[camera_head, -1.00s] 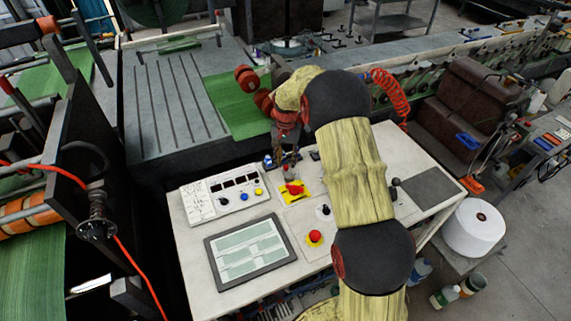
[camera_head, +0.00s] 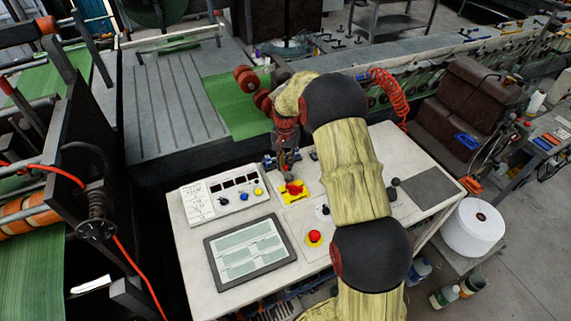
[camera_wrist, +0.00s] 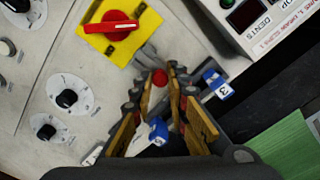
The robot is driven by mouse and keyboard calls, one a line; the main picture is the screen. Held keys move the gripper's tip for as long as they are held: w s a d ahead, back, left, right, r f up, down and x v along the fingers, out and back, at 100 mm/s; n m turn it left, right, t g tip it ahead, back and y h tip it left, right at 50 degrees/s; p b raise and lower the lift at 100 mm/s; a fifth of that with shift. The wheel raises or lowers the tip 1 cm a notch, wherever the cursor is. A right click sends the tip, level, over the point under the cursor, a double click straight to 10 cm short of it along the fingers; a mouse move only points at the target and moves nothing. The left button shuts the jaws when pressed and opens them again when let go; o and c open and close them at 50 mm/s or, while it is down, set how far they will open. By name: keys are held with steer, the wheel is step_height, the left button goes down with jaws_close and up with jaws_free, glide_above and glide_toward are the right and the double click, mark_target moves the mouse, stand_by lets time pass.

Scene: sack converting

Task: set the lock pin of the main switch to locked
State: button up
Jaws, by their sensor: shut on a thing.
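The main switch is a red rotary handle (camera_wrist: 112,26) on a yellow plate; in the head view its red handle (camera_head: 294,188) is near the back of the console top. A small red knob (camera_wrist: 160,78), apparently the lock pin's end, is beside the plate's lower right corner, near a grey metal piece (camera_wrist: 147,55). My gripper (camera_wrist: 161,80) has its fingertips closed around this red knob; in the head view my gripper (camera_head: 288,171) is just behind the switch. The fingers partly hide the pin, and I cannot tell how far it is pushed in.
Blue-and-white tags marked 3 are close to the fingers, one right of them (camera_wrist: 217,86) and one between them (camera_wrist: 152,136). Black knobs (camera_wrist: 67,98) are to the left. In the head view a red push button (camera_head: 314,236) and a flat screen (camera_head: 250,252) are in front.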

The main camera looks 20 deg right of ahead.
mark_target(289, 176)
jaws_close()
stand_by(0.3)
steer(key=shift+s, duration=1.55)
steer(key=o, duration=0.6)
jaws_free()
steer(key=shift+s, duration=0.1)
steer(key=shift+o, duration=0.7)
steer(key=shift+r, duration=0.2)
step_height(289, 176, up, 12)
steer(key=shift+f, duration=0.2)
